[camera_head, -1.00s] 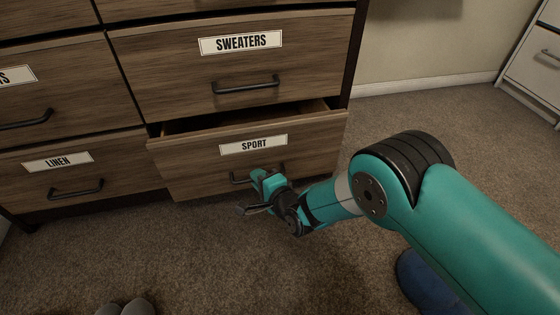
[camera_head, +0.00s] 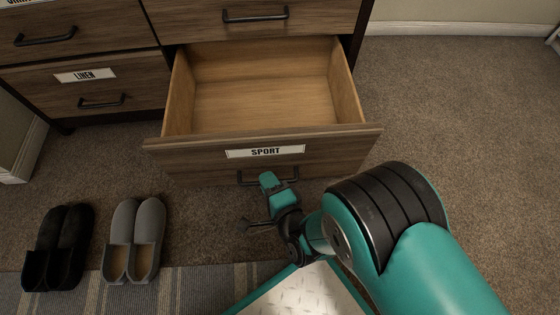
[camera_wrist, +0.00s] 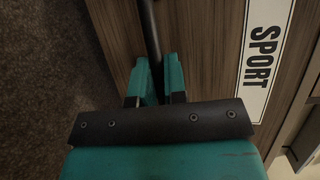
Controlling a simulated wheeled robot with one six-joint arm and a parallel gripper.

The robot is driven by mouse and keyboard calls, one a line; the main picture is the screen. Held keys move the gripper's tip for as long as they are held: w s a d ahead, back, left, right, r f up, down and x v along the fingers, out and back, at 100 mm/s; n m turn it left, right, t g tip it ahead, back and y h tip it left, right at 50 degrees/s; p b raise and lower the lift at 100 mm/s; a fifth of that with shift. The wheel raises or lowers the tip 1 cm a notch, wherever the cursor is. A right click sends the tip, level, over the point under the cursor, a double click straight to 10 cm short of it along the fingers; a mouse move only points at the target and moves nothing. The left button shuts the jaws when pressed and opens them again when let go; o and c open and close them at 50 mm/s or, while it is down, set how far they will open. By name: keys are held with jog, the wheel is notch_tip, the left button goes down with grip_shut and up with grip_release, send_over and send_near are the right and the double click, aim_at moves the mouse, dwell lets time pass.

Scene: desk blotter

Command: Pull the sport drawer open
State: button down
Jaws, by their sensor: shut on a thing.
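The sport drawer (camera_head: 330,152) stands far out from the dresser, and its empty wooden inside shows in the head view. Its white SPORT label (camera_head: 265,152) is on the front panel. My gripper (camera_head: 268,182) is at the dark bar handle (camera_head: 247,178) below the label. In the wrist view the two teal fingers (camera_wrist: 158,82) are closed around the handle bar (camera_wrist: 150,30). The wrist view also shows the SPORT label (camera_wrist: 264,55) to the right. Part of the handle is hidden by my gripper.
The linen drawer (camera_head: 130,90) to the left is shut. Black slippers (camera_head: 58,245) and grey slippers (camera_head: 135,240) sit on the carpet at lower left, beside a striped rug (camera_head: 190,290). Carpet to the right of the drawer is clear.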

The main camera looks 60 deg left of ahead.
jog(key=shift+s, duration=0.15)
jog(key=c, duration=1.2)
grip_release()
jog(key=shift+d+r+p, duration=0.1)
jog(key=shift+d+p, duration=0.1)
jog(key=shift+p, duration=0.45)
jog(key=p+v, duration=1.7)
jog(key=p, duration=0.4)
